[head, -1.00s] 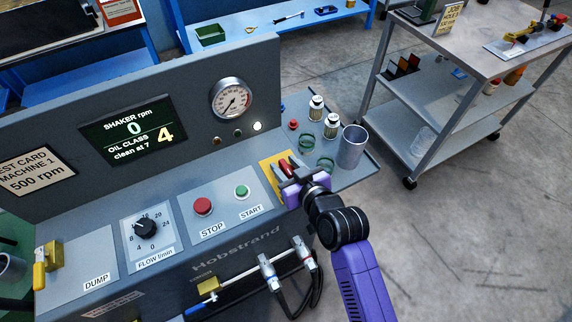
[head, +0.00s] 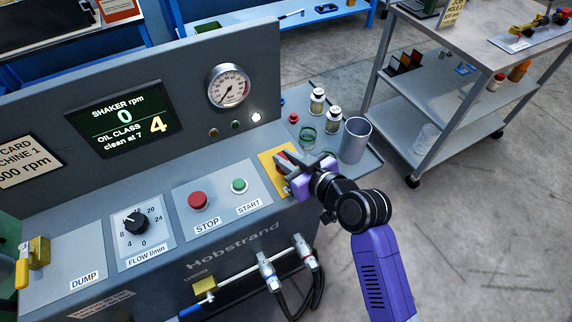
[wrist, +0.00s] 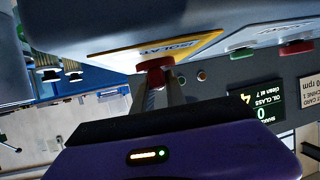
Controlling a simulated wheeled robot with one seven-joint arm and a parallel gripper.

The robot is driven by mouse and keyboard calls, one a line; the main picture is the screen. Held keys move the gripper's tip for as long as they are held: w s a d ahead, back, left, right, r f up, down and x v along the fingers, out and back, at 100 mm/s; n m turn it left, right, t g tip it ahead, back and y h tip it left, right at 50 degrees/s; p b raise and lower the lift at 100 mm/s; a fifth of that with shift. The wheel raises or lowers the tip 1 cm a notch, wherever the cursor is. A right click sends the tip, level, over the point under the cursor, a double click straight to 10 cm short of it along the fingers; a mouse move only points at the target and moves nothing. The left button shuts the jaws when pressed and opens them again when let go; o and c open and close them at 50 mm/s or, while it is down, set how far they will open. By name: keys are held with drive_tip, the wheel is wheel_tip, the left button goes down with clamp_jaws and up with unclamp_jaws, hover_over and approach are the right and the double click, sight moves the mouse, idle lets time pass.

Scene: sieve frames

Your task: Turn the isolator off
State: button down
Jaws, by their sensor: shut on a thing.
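The isolator is a red handle (head: 283,157) on a yellow plate (head: 266,162) at the right end of the grey console. My gripper (head: 296,168) reaches it from the right, its fingers over the plate and hiding most of the handle. In the wrist view, which is upside down, the red handle (wrist: 152,66) sits between the fingertips, just off the yellow plate (wrist: 180,47) with its partly readable isolator lettering. My gripper (wrist: 158,80) is shut on the handle. The handle's exact angle is hard to tell.
The green START button (head: 239,186) and red STOP button (head: 198,201) lie left of the plate. A metal cup (head: 355,141), small bottles (head: 317,100) and green rings (head: 307,136) stand close behind and right of my gripper. The display (head: 124,118) reads shaker 0, oil class 4.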

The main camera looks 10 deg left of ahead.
drive_tip(key=n+g+y+b, duration=0.1)
drive_tip(key=n+g+b, duration=0.1)
drive_tip(key=b, duration=0.2)
drive_tip(key=n+g+y+b, duration=0.1)
drive_tip(key=n+y+b, duration=0.1)
drive_tip(key=b, duration=0.2)
drive_tip(key=shift+f+g, duration=0.4)
drive_tip(key=n+g+y+b, duration=0.1)
drive_tip(key=n+g+b, duration=0.2)
drive_tip(key=g+b, duration=0.1)
drive_tip(key=shift+n+b, duration=0.4)
drive_tip(key=shift+b, duration=0.5)
drive_tip(key=n+g+b, duration=0.4)
drive_tip(key=g+b, duration=0.1)
drive_tip(key=shift+r, duration=0.15)
drive_tip(key=shift+r+n+g+h+b, duration=0.2)
drive_tip(key=shift+n+g+h+b, duration=0.8)
drive_tip(key=shift+n+g+b, duration=0.75)
drive_tip(key=shift+n+g, duration=0.45)
drive_tip(key=c, duration=1.4)
unclamp_jaws()
drive_tip(key=shift+o, duration=0.2)
drive_tip(key=shift+r, duration=0.1)
